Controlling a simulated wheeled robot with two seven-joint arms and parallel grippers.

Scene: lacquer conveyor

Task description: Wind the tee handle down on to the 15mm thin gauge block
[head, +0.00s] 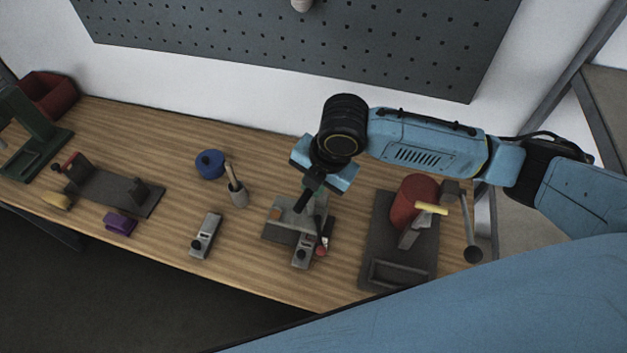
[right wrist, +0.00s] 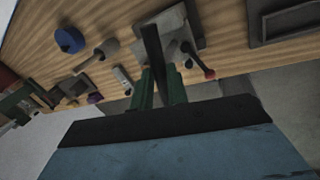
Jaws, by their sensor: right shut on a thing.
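My right gripper (head: 312,188) is over a grey metal fixture (head: 275,233) on the bench. It is shut on a dark bar, the tee handle (head: 301,203). In the right wrist view the green fingers (right wrist: 160,88) close around this dark bar (right wrist: 152,48), above the fixture (right wrist: 182,40). A grey block with a dark knob (head: 303,250) stands at the fixture's front. A similar grey block (head: 205,236) lies apart to the left. I cannot tell which is the 15mm thin gauge block, and the handle's lower end is hidden. My left gripper is not in view.
A red-ended lever (right wrist: 209,73) sits beside the fixture. A dark plate with a red cylinder (head: 414,200) stands to the right. The bench's front edge is close.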

